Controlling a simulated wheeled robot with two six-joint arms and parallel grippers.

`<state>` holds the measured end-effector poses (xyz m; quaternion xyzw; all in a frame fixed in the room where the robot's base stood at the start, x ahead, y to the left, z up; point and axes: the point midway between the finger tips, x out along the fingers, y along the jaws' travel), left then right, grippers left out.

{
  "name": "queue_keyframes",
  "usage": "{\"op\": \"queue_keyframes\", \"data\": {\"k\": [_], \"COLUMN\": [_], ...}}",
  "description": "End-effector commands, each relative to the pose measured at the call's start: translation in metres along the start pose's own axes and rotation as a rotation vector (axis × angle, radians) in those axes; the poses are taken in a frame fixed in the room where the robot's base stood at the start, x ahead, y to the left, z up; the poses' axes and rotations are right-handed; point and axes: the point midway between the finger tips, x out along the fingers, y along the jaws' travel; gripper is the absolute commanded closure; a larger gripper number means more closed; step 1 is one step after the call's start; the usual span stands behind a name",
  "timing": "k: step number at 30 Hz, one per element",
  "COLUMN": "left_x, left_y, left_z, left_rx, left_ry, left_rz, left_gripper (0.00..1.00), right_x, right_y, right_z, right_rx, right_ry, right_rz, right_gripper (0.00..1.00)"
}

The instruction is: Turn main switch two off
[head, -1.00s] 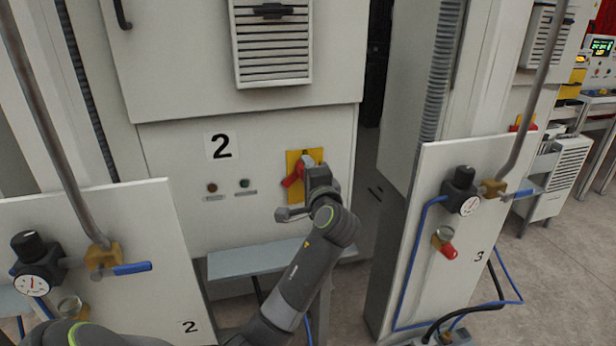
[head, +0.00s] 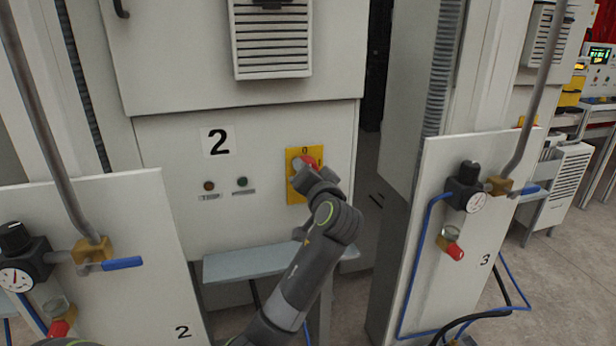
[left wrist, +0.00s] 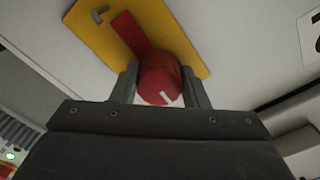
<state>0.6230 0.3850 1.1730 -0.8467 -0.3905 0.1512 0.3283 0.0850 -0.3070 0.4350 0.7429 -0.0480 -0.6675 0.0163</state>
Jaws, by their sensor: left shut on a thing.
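The main switch of cabinet two is a red rotary handle (head: 309,162) on a yellow plate (head: 295,195), right of the black number 2 on the cabinet's lower panel. A "0" mark shows at the plate's top. My left gripper (head: 305,174) is at the handle and covers much of it in the head view. In the left wrist view, both fingers (left wrist: 160,77) are shut on the rounded red end of the handle (left wrist: 159,82), which has a white mark. A red bar runs from it across the yellow plate (left wrist: 190,55). My right gripper is not in view.
Two small round buttons (head: 242,182) sit left of the switch. A grey shelf (head: 250,263) juts out below it. White panels with gauges and blue-handled valves stand at left (head: 125,230) and right (head: 430,225), with a hanging blue hose at right.

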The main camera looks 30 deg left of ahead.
Motion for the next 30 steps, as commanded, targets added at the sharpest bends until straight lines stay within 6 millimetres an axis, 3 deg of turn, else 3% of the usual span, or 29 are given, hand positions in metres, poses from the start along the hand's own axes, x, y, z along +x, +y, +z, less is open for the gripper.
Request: {"op": "queue_keyframes", "data": {"k": [22,23,27,30], "left_x": [0.0001,0.0001,0.0001,0.0001], "left_y": [-0.0001,-0.0001,0.0,0.0], "left_z": [-0.0002,-0.0003,-0.0002,-0.0002], "left_rx": [-0.084,-0.084,-0.083,-0.083], "left_ry": [0.001,0.001,0.0,0.0], "left_rz": [0.0,0.0,0.0,0.0], "left_gripper": [0.82,0.55,0.37,0.37], "right_x": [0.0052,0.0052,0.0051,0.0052], "right_y": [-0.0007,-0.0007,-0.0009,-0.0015], "right_z": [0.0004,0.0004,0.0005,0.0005], "right_rx": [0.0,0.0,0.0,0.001], "right_ry": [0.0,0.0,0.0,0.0], "right_rz": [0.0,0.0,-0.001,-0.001], "right_gripper": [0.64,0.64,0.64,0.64]}}
